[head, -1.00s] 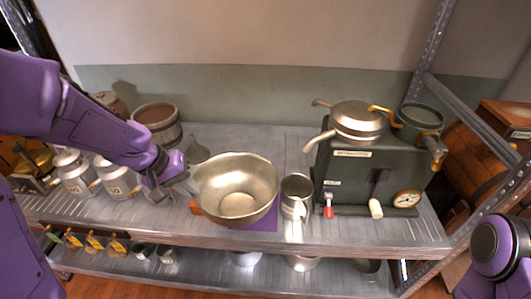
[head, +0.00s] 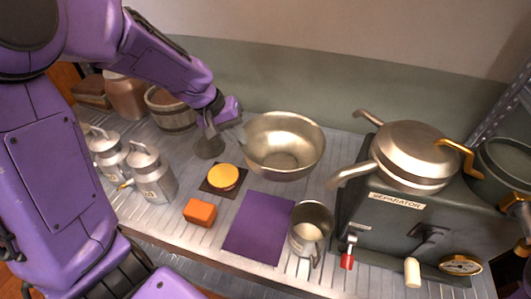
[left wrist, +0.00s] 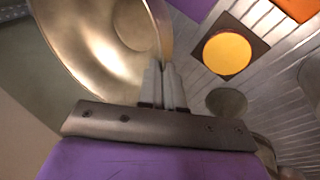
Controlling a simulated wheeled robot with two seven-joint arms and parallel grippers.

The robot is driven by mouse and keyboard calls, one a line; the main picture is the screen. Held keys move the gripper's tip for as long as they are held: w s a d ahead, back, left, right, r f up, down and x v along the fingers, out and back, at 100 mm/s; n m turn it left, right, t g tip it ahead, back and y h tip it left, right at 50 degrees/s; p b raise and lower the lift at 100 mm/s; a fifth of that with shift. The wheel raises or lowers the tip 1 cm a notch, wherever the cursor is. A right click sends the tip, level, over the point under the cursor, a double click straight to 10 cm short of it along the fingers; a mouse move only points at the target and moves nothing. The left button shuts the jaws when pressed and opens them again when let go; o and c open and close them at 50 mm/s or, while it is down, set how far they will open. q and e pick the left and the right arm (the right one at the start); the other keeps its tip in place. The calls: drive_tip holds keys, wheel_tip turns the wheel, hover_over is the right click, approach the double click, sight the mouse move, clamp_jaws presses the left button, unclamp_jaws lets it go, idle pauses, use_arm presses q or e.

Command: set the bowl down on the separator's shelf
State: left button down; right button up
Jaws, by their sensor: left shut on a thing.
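The metal bowl (head: 284,160) is upright toward the back of the shelf (head: 165,222), left of the dark green separator (head: 385,218). My left gripper (head: 238,124) is shut on the bowl's left rim. The left wrist view shows the fingers (left wrist: 164,82) pinching the rim of the bowl (left wrist: 92,45). The bowl looks raised, but I cannot tell how far its base is from the shelf. My right gripper is not in view.
A purple mat (head: 258,228) lies bare in front. Milk cans (head: 152,175) and a wooden bucket (head: 172,112) stand left.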

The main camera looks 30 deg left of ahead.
sight(249, 143)
use_arm(q)
drive_tip(key=w+f+b, duration=0.1)
drive_tip(key=w+a+f+b, duration=0.1)
drive_tip(key=w+f+b, duration=0.1)
drive_tip(key=shift+w+a+b, duration=0.2)
drive_tip(key=shift+a+b, duration=0.1)
drive_tip(key=shift+a, duration=0.1)
drive_tip(key=w+a+f, duration=0.2)
drive_tip(key=w+f, duration=0.4)
drive_tip(key=f, duration=0.2)
drive_tip(key=shift+w+a+f, duration=0.2)
drive_tip(key=shift+a+f, duration=0.05)
drive_tip(key=shift+f, duration=0.15)
drive_tip(key=c, duration=1.3)
unclamp_jaws()
drive_tip(key=shift+s+r, duration=0.1)
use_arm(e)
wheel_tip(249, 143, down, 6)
use_arm(q)
drive_tip(key=v, duration=1.2)
drive_tip(key=shift+p, duration=0.45)
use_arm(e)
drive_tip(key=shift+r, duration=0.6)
